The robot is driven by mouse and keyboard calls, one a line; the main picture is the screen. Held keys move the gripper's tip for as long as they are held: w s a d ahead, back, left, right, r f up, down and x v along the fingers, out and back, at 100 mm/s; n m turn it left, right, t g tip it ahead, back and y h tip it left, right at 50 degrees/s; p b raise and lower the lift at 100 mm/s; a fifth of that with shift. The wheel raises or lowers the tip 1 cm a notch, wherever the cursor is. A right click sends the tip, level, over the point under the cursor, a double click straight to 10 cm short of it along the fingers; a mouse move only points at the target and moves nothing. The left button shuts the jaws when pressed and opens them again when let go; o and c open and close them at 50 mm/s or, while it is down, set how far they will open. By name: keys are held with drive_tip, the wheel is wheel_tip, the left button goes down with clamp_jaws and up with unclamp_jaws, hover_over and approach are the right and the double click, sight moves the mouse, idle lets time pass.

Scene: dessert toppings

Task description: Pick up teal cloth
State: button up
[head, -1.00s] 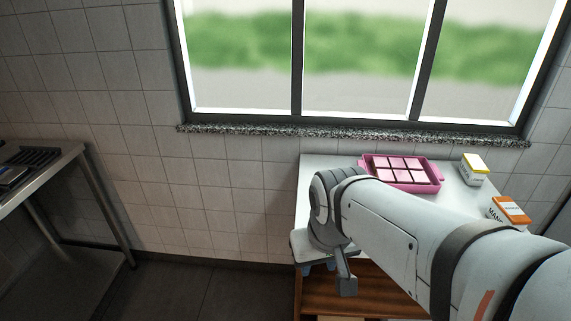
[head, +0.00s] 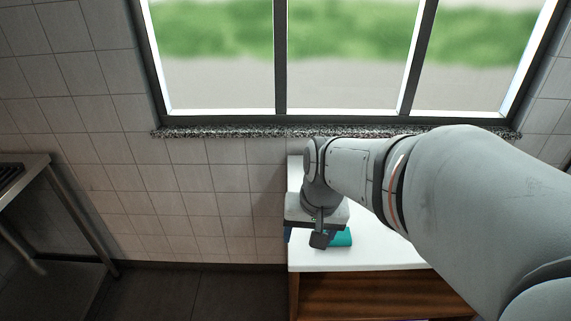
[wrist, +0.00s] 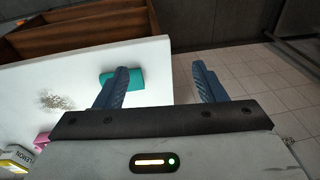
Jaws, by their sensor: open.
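The teal cloth (head: 341,238) lies on the white tabletop near its left front corner, partly hidden behind my gripper in the head view.
The white table (head: 380,250) has a wooden front. In the wrist view, a yellow lemon box (wrist: 18,157) and a pink tray (wrist: 42,138) stand at the lower left. A granite window sill (head: 230,131) runs behind. A metal stand (head: 60,200) is at far left.

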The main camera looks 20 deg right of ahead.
drive_tip(key=shift+o, duration=1.1)
drive_tip(key=w+d+m+p, duration=0.1)
drive_tip(key=w+m, duration=0.1)
drive_tip(key=w+d+m+y+p, duration=0.1)
drive_tip(key=w+d+m+p, duration=0.1)
drive_tip(key=m, duration=0.1)
drive_tip(key=shift+w+d+r+g, duration=0.1)
drive_tip(key=shift+g, duration=0.3)
drive_tip(key=m+y+p, duration=0.2)
drive_tip(key=m+p, duration=0.5)
drive_tip(key=m, duration=0.5)
hover_over(342, 239)
drive_tip(key=w+d, duration=0.1)
drive_tip(key=w, duration=0.1)
wheel_tip(342, 239, down, 7)
drive_tip(key=shift+r, duration=0.1)
drive_tip(key=shift+f+m+y, duration=0.3)
drive_tip(key=shift+f+m, duration=0.1)
drive_tip(key=x, duration=0.6)
drive_tip(key=shift+a+f+p, duration=0.2)
drive_tip(key=shift+a+p, duration=0.05)
drive_tip(key=shift+p, duration=0.05)
drive_tip(key=shift+a+f, duration=0.15)
drive_tip(key=shift+f, duration=0.2)
drive_tip(key=shift+f+b, duration=0.2)
drive_tip(key=shift+b, duration=0.15)
drive_tip(key=shift+c, duration=0.4)
drive_tip(key=c, duration=1)
